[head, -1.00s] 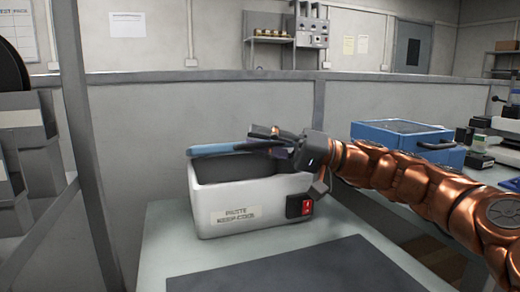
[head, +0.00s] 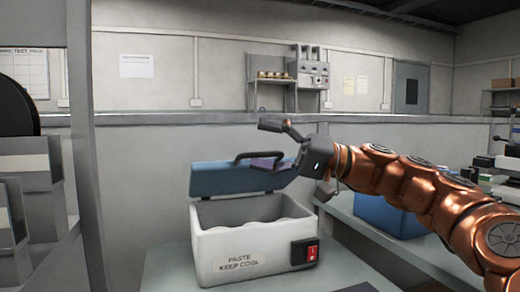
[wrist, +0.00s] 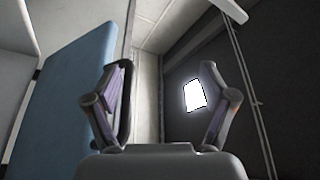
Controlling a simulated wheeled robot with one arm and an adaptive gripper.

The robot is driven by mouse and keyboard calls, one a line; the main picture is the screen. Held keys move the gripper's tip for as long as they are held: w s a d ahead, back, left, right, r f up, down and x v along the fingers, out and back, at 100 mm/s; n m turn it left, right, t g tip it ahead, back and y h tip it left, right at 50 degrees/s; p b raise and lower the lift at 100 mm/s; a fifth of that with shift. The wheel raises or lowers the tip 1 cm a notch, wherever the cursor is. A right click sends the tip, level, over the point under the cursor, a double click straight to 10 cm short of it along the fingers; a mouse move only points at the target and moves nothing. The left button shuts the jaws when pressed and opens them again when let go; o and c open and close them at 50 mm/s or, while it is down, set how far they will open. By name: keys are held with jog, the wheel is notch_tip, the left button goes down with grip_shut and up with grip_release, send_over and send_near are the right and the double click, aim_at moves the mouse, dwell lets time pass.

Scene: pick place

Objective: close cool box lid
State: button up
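The cool box (head: 226,246) is a white box labelled "PASTE KEEP COOL", with a red switch on its front right. It stands on the table. Its blue lid (head: 222,180) is tilted up at the back, and pale rounded contents show inside. Contact is unclear.
A blue case (head: 388,215) stands on the bench to the right, partly behind my arm. A grey partition (head: 150,165) runs behind the cool box. A metal post (head: 86,150) and grey equipment (head: 32,175) are at the left.

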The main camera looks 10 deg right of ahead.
jog(key=shift+s+d+r, duration=0.35)
jog(key=shift+d+r, duration=0.05)
jog(key=shift+d, duration=0.3)
jog(key=shift+c, duration=0.8)
jog(key=shift+s+d, duration=0.2)
jog(key=shift+d, duration=0.2)
jog(key=c, duration=0.5)
jog(key=shift+o, duration=0.2)
jog(key=w+v, duration=0.1)
jog(key=v, duration=0.6)
jog(key=shift+s+f+p, duration=0.2)
jog(key=shift+s+p, duration=0.25)
jog(key=shift+a, duration=0.1)
jog(key=shift+c, duration=0.2)
